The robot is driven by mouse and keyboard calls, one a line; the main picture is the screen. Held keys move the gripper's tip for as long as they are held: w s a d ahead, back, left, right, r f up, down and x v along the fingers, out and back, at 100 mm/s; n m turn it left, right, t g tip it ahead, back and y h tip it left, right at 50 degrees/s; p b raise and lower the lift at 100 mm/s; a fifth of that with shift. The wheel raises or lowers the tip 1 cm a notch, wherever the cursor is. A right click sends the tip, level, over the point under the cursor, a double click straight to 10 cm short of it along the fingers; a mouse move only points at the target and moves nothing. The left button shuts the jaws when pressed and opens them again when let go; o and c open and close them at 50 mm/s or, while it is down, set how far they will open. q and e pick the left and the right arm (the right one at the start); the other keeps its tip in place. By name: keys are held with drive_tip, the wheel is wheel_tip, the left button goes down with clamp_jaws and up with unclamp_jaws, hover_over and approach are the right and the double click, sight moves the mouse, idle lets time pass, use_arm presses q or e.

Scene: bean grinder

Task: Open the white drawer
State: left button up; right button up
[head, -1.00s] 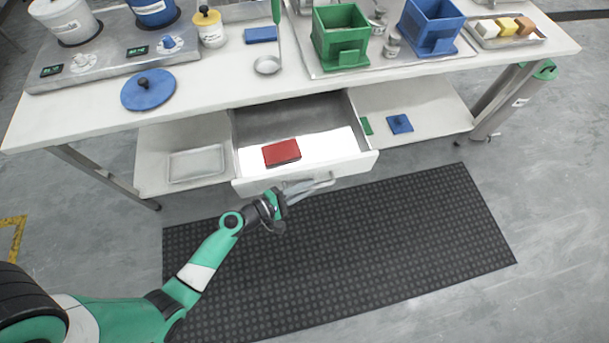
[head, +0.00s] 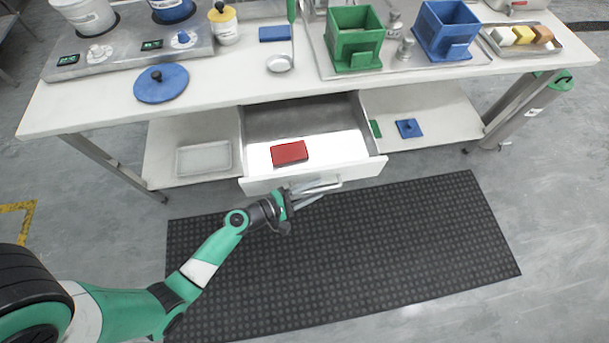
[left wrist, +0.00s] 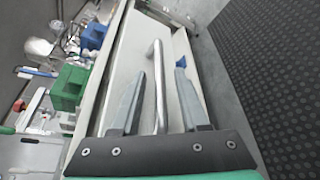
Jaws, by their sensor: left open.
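The white drawer (head: 335,173) under the table stands pulled out, and a red block (head: 289,153) lies inside it. Its front also shows in the left wrist view (left wrist: 128,62). The drawer has a metal bar handle (left wrist: 157,85). My left gripper (head: 312,190) is at the drawer front. In the left wrist view its fingers (left wrist: 160,95) are apart, one on each side of the handle, and the handle runs between them. I cannot tell whether either finger touches it. My right gripper is not in view.
The table (head: 230,90) carries a green box (head: 355,55), a blue box (head: 445,40) and a blue lid (head: 161,84). A lower shelf (head: 445,108) flanks the drawer and holds a metal tray (head: 203,158). A dark mat (head: 400,235) covers the floor in front, with free room.

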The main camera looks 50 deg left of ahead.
use_arm(q)
drive_tip(key=p+v, duration=0.2)
drive_tip(key=v, duration=0.9)
drive_tip(key=shift+s, duration=0.3)
drive_tip(key=shift+r, duration=0.15)
